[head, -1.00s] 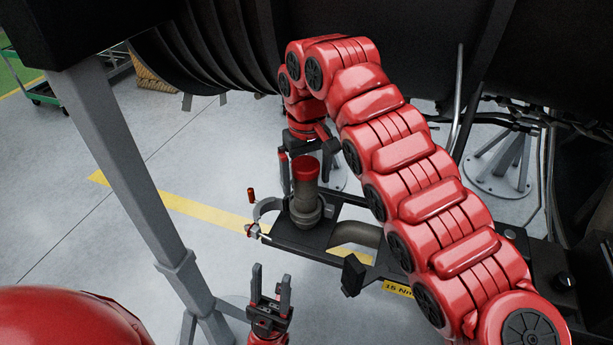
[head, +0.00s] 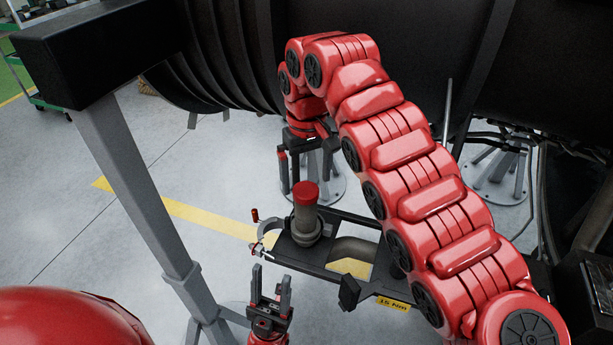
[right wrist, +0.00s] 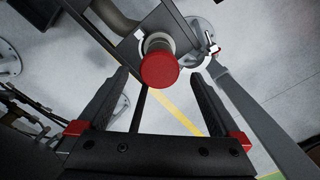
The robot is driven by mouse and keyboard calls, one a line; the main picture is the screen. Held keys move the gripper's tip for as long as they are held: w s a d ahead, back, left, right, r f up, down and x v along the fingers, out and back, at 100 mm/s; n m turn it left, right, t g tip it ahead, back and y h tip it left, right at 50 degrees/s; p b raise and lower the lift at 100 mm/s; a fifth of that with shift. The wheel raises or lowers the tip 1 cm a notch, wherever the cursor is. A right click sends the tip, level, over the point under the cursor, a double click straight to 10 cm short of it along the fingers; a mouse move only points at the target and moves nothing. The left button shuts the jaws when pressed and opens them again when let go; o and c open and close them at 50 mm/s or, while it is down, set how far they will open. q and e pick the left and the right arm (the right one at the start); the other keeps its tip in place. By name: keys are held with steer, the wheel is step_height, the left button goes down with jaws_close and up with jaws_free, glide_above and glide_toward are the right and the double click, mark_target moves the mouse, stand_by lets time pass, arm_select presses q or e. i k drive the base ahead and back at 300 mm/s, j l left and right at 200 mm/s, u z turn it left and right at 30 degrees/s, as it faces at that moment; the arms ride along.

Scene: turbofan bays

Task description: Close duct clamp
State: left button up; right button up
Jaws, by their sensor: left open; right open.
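The duct clamp (head: 267,228) is a grey curved band standing open at the left end of the black stand, beside the duct. A small red-tipped pin (head: 255,215) and a metal bolt end (head: 258,249) show at it. The upright duct stub (head: 306,219) has a red cap (head: 305,192), also seen in the right wrist view (right wrist: 159,69). My right gripper (head: 306,180) is open and empty, pointing down above the cap; its fingers show on either side of the wrist view (right wrist: 160,75). My left gripper (head: 271,287) is open and empty, below and in front of the clamp.
The black stand (head: 318,262) carries a bent pipe and a yellow label (head: 393,303). A grey post (head: 145,190) rises left of it. The large black engine casing (head: 400,60) hangs behind. My right arm covers part of the stand. Floor between post and clamp is clear.

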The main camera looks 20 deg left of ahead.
mark_target(261, 229)
steer(key=k+j, duration=0.4)
steer(key=k, duration=0.2)
steer(key=k+j, duration=0.45)
steer(key=k, duration=0.15)
steer(key=k+j, duration=0.4)
steer(key=k, duration=0.2)
